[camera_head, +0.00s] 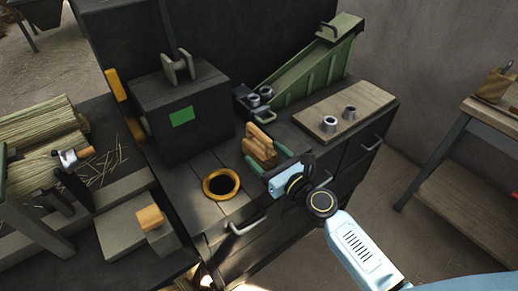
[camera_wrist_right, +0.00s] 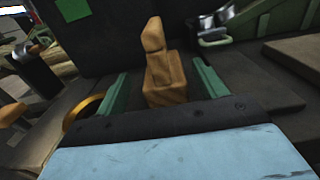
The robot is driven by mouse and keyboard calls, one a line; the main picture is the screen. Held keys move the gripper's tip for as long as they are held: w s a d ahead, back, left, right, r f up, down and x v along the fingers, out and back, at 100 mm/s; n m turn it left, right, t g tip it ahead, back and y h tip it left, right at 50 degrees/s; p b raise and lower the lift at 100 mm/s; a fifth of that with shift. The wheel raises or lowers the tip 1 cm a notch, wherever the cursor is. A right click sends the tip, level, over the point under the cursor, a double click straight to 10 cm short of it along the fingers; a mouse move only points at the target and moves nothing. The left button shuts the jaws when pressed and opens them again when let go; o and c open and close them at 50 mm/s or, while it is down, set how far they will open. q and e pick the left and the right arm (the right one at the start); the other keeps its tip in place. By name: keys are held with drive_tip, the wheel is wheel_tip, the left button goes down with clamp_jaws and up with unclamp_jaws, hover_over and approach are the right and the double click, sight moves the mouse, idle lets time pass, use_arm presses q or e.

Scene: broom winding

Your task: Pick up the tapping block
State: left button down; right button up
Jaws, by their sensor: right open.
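The wooden tapping block (camera_head: 259,146) stands on the dark bench, with a narrower upper part on a wider body. It also shows in the right wrist view (camera_wrist_right: 163,78), upright between the two green fingers. My right gripper (camera_head: 268,160) is open at the block's near side. In the right wrist view, its fingers (camera_wrist_right: 159,75) lie one on each side of the block, with visible gaps. The block's lower part is partly hidden by the gripper. My left gripper is not in view.
A brass-coloured ring (camera_head: 221,183) around a dark hole lies left of the gripper. A dark box with a green label (camera_head: 182,117) stands behind left.

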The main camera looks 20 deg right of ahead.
sight(259, 146)
drive_tip(key=x, duration=0.3)
drive_tip(key=shift+w+f, duration=0.1)
drive_tip(key=shift+w, duration=0.55)
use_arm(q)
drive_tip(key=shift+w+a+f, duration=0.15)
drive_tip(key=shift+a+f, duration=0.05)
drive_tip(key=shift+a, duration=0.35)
use_arm(e)
drive_tip(key=c, duration=1.3)
